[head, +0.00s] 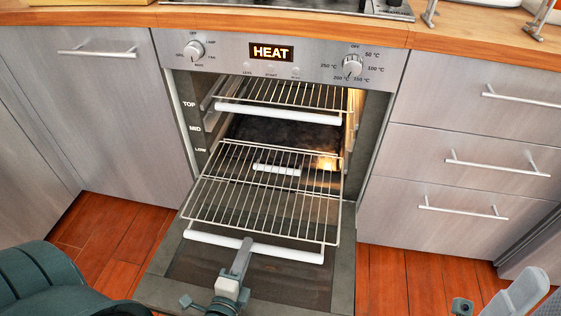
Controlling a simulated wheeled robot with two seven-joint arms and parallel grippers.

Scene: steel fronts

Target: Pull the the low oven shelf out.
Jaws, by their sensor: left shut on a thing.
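The oven door (163,283) is folded down open. The low oven shelf (262,193), a wire rack, sticks far out of the oven above the door. Its white front bar (302,255) lies near the door's outer end. My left gripper (242,252) is shut on this bar, left of its middle. The gripper covers a small part of the bar. My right gripper (490,305) shows only in part at the lower right edge, apart from the oven. Its fingers are not clear.
A wire shelf (290,95) with its own white bar sits higher in the oven. A short white bar (277,169) shows through the low shelf's wires. Drawers (460,165) stand right, a cupboard (100,110) left. Red floor (395,285) shows beside the door.

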